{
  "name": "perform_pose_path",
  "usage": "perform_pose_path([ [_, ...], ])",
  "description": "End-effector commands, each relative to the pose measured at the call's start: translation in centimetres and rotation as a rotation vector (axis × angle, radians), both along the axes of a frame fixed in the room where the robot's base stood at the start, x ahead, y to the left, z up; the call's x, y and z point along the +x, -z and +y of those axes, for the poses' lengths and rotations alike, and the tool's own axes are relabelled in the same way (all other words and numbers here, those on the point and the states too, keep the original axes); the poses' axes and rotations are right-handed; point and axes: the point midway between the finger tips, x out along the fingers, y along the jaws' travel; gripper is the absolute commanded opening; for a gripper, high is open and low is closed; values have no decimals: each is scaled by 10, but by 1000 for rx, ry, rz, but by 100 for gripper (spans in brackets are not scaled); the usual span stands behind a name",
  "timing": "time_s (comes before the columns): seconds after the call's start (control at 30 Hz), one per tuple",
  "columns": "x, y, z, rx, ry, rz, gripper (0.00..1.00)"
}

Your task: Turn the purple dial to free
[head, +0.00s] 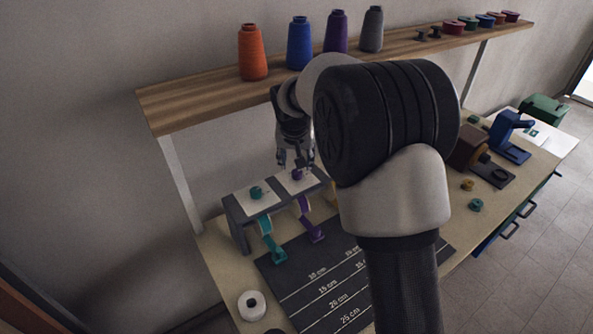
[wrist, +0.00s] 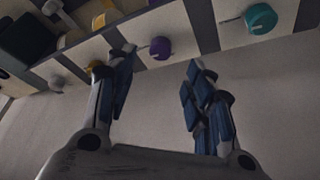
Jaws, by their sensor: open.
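The purple dial (head: 297,174) sits on a white plate on top of a grey stand (head: 236,222) on the bench. In the wrist view the purple dial (wrist: 161,47) is a round knob with a thin pointer towards the picture's left; marks on its plate are too small to read. My gripper (head: 296,160) is over the dial, pointing down. In the wrist view my gripper (wrist: 160,72) is open, its fingers on either side below the dial in the picture, with nothing between them. I cannot tell whether a finger touches the dial.
A teal dial (head: 256,192) is beside the purple one; a yellow knob (wrist: 96,65) is partly behind a finger. Purple (head: 309,230) and teal (head: 274,246) bands hang from the stand. A shelf (head: 200,98) with thread cones runs above. A ruled dark mat (head: 310,285) lies in front.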

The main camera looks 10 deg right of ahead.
Motion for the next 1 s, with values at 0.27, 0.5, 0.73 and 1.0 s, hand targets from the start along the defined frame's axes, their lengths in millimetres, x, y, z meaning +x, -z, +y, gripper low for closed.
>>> perform_pose_path([
  [0.27,20,54,-6,0,0,2,48],
  [0.5,29,74,-8,-1,-1,1,48],
  [0.73,30,76,-9,0,-1,0,48],
  [1.0,30,76,-8,0,-1,0,37],
])
